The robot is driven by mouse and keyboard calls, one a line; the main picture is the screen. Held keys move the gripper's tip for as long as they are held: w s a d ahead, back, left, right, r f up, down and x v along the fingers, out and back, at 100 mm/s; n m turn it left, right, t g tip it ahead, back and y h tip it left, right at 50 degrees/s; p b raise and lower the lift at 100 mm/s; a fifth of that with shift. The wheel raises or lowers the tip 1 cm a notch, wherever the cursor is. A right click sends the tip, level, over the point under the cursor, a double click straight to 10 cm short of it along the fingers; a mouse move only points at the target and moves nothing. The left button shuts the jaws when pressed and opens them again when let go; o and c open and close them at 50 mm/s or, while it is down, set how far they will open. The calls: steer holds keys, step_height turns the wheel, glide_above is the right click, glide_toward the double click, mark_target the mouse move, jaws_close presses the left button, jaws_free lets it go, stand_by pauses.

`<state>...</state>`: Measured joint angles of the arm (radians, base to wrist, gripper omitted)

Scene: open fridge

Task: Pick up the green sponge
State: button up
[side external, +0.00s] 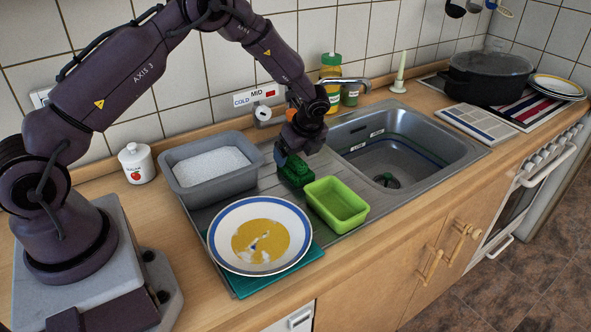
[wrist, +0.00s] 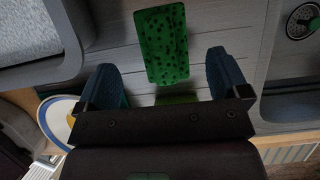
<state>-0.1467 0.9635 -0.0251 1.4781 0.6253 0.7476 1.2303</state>
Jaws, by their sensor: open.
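The green sponge (side external: 295,171) lies on the metal drainboard between the grey tub and the light green container. In the wrist view the sponge (wrist: 161,45) shows as a dark-spotted green block, centred ahead of my fingers. My gripper (side external: 294,150) is just above the sponge in the side view, pointing down. In the wrist view my gripper (wrist: 168,80) is open, with one blue finger on each side and nothing between them. The sponge's lower end lies near the gap between the fingertips. I cannot tell whether a finger touches it.
A light green container (side external: 336,204) stands close in front of the sponge. A grey tub of white grains (side external: 180,184) is at left. A soiled plate (side external: 225,222) lies on a teal mat (side external: 247,284) in front. The sink (side external: 440,150) is at right, with bottles behind.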

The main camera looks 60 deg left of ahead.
mark_target(296, 159)
steer(key=shift+x, duration=2.95)
steer(key=shift+w+d, duration=0.15)
steer(key=c, duration=1)
